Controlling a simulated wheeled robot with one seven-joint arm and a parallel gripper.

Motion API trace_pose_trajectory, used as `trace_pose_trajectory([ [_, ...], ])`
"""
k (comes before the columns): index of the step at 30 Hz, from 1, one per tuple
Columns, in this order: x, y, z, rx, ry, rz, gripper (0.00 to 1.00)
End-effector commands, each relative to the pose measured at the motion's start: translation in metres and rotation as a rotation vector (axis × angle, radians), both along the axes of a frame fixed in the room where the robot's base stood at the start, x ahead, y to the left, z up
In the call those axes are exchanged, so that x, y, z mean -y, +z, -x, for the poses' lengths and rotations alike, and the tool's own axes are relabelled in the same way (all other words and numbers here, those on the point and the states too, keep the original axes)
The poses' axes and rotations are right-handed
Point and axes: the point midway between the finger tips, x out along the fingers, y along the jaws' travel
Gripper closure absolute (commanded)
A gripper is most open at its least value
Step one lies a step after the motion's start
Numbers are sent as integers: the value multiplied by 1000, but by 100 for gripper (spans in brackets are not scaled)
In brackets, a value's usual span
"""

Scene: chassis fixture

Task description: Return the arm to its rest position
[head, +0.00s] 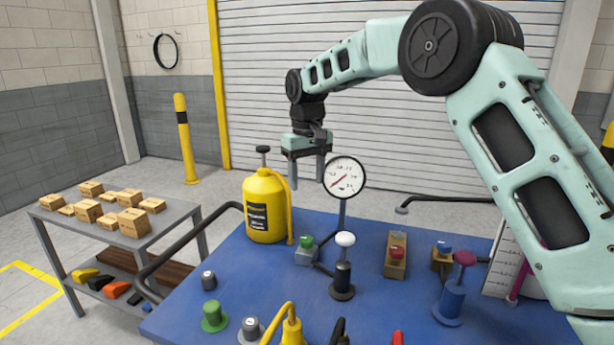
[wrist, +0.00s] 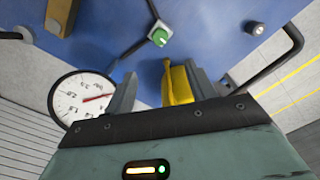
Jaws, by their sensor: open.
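My gripper (head: 306,169) hangs from my pale green arm, pointing down above the back of the blue table (head: 240,292). Its two fingers are apart and nothing is between them in the head view. It is just right of the yellow bottle (head: 265,205) and left of the round dial gauge (head: 345,176). In the wrist view the open fingers (wrist: 158,88) point toward the table, with part of the yellow bottle (wrist: 178,82) seen behind them. The gauge (wrist: 85,100) lies to their left there.
A green button box (head: 306,252), a white-topped plunger (head: 343,265), red button box (head: 396,255) and a blue post (head: 450,297) stand on the table. A black rail (head: 180,250) runs along its left edge. A shelf (head: 125,236) with small boxes stands left.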

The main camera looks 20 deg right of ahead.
Motion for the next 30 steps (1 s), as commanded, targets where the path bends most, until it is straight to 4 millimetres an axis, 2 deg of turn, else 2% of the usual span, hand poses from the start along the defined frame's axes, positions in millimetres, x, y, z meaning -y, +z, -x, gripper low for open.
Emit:
trace_pose_trajectory([
  [13, -1, 5, 1, -1, 2, -1, 45],
  [17, -19, 8, 22, -2, 34, -20, 45],
  [20, -45, 11, 59, -5, 82, -46, 45],
  [23, -73, 11, 111, -7, 142, -72, 45],
  [27, -99, 5, 191, -8, 225, -96, 45],
  [29, -104, 0, 227, -9, 257, -99, 45],
  [30, -106, -4, 252, -9, 280, -99, 45],
])
